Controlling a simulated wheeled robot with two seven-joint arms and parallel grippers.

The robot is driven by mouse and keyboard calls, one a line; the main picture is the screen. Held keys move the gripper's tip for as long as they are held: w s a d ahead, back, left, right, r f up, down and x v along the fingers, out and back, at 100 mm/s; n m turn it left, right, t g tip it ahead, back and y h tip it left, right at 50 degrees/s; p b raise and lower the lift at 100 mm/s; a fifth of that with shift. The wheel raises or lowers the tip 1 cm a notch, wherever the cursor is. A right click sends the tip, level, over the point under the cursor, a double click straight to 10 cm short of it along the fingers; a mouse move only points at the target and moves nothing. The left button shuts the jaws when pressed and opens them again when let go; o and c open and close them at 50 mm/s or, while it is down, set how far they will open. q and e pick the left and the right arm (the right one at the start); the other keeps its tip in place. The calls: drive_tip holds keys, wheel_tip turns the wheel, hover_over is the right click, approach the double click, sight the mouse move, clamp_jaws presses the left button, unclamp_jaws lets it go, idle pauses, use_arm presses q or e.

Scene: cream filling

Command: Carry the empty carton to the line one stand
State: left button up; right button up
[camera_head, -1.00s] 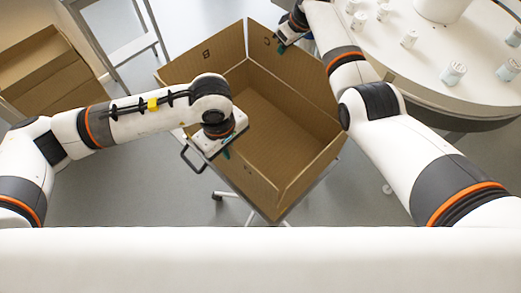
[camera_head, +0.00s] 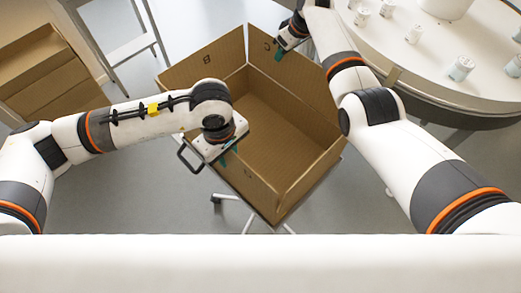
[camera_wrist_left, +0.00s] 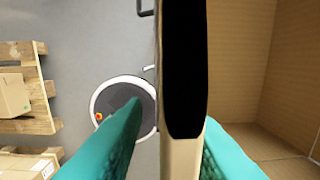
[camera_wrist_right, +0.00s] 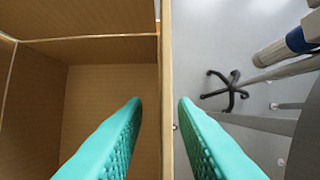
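The empty brown carton (camera_head: 270,120) stands open-topped in the middle of the head view, with letters B and C on its far walls. A stand leg with casters (camera_head: 228,197) shows below it; the contact is hidden. My left gripper (camera_head: 230,154) is at the near left wall; in the left wrist view its teal fingers (camera_wrist_left: 172,130) straddle the wall. My right gripper (camera_head: 279,54) is at the far right wall; in the right wrist view its fingers (camera_wrist_right: 160,101) straddle the wall edge with gaps on both sides. Both look open.
A round white table (camera_head: 440,90) with several small cans (camera_head: 461,68) stands at the right. A grey frame (camera_head: 125,50) stands at the back left, beside another brown box (camera_head: 50,75). A black caster base (camera_wrist_right: 226,90) shows on the floor. Grey floor is clear left of the carton.

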use_arm(q)
drive_tip(key=shift+r, duration=0.4)
use_arm(e)
drive_tip(key=shift+w, duration=0.1)
drive_tip(key=shift+d+r, duration=0.2)
drive_tip(key=shift+r, duration=0.3)
use_arm(q)
wheel_tip(320, 180, up, 11)
drive_tip(key=shift+s+a, duration=0.15)
use_arm(e)
drive_tip(key=v, duration=1.1)
drive_tip(key=shift+a, duration=0.1)
drive_tip(key=shift+f, duration=0.1)
